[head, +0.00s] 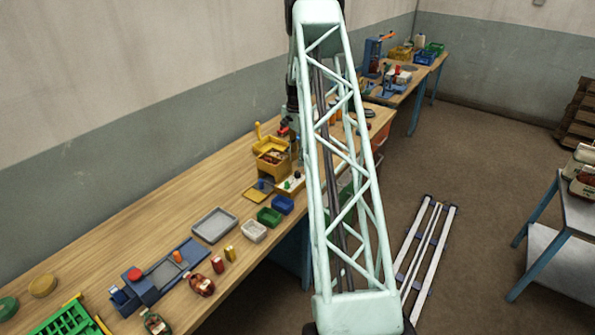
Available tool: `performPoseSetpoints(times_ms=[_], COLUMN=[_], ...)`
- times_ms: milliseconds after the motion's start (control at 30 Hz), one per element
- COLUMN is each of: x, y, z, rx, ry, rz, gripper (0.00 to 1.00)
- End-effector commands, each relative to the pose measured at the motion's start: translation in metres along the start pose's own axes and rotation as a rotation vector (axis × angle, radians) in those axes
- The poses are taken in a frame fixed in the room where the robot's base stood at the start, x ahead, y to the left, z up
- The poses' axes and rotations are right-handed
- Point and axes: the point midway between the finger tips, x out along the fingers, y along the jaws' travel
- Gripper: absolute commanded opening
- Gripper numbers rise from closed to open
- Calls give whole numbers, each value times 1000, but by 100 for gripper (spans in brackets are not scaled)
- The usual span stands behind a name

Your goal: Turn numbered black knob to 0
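I cannot make out the numbered black knob. A small pale panel (291,184) with small coloured and dark parts stands at the front of the long wooden bench, beside a yellow machine (271,158). The parts on the panel are too small to read, and no number shows. My pale green lattice arm crosses the middle of the head view and covers part of the bench behind it. I cannot see my gripper's fingers in this view.
The wooden bench (150,222) holds a grey tray (214,225), green bin (269,216), blue bin (283,204), blue device (141,287) and green crate (68,325). Pale rails (428,250) lie on the floor. A blue-legged table (566,215) with sacks stands right.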

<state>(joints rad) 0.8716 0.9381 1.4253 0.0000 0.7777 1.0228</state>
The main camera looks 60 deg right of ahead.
Motion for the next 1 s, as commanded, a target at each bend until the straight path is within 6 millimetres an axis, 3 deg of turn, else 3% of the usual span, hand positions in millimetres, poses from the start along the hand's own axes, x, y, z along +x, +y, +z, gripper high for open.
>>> performPoseSetpoints(times_ms=[500,1000], x=[58,70], y=[1,0], z=[0,0], rx=[0,0], ry=[-1,0], rz=[2,0], gripper=[24,24])
